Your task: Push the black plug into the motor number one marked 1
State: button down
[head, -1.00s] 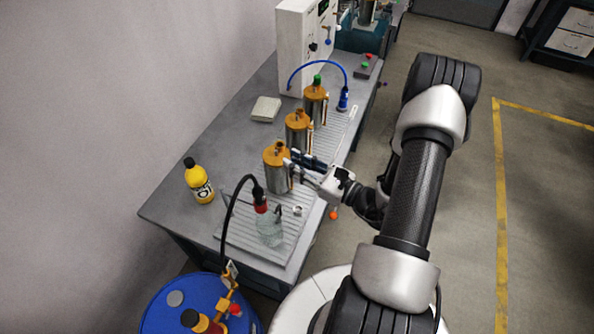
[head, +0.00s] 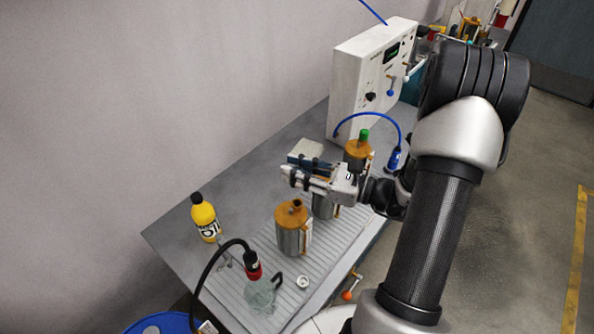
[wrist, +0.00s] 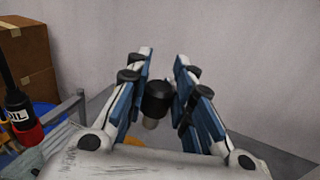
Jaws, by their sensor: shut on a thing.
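In the wrist view, the black plug (wrist: 157,98), a short dark cylinder with a pale lower end, sits between the fingers of my gripper (wrist: 164,75). In the head view, my gripper (head: 295,172) is raised above the bench, its fingers pointing left toward the wall. The plug cannot be made out there. Three metal motors with orange tops stand in a row: the near one (head: 292,230), the middle one (head: 324,207), partly hidden behind my gripper, and the far one (head: 357,153) with a green plug on top. I cannot read a number 1 on any.
A yellow bottle (head: 205,218) stands at the bench's left. A glass flask (head: 261,293) with a red-capped black hose is at the front. A white control box (head: 372,75) with a blue cable (head: 370,114) stands behind the motors.

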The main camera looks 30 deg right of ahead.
jog(key=shift+n+g+y, duration=0.4)
jog(key=shift+f+b, duration=1.9)
jog(key=shift+f, duration=1.05)
jog(key=shift+w+a+m+t+h+p, duration=0.1)
jog(key=shift+m+t+h+p, duration=0.2)
jog(key=shift+w+a+m+t+h, duration=0.1)
jog(key=shift+m+t+h, duration=0.2)
jog(key=shift+h, duration=0.1)
jog(key=shift+f+b, duration=0.55)
jog(key=shift+f, duration=0.25)
jog(key=shift+r, duration=0.1)
